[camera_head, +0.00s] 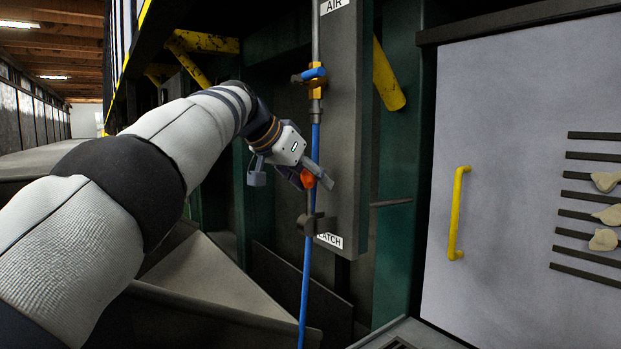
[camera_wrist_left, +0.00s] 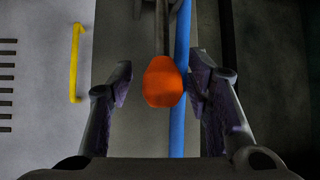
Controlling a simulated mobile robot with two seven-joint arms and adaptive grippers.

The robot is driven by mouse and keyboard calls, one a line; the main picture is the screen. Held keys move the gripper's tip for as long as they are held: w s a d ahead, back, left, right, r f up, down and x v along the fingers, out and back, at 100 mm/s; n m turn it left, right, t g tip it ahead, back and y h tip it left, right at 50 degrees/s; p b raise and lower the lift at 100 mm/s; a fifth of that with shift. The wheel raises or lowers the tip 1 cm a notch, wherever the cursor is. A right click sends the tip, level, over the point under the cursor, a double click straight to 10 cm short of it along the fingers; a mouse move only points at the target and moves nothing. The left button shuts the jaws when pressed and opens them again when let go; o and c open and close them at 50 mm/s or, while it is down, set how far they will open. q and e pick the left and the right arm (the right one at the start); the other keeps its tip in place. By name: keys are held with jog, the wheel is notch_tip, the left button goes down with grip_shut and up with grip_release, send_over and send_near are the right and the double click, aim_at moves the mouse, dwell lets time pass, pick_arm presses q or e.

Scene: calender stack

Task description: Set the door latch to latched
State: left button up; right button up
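The latch has an orange knob (camera_head: 307,179) on a dark lever, beside the panel (camera_head: 342,120) and above the "LATCH" label (camera_head: 330,240). My right gripper is not in view.
A blue hose (camera_head: 306,270) runs down close beside the knob; it also shows in the left wrist view (camera_wrist_left: 180,120). A blue valve handle (camera_head: 313,74) is above, under the "AIR" label (camera_head: 334,5). The door has a yellow handle (camera_head: 457,212).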

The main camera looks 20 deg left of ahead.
pick_arm(q)
jog(key=shift+a+r, duration=0.1)
jog(key=v, duration=1.2)
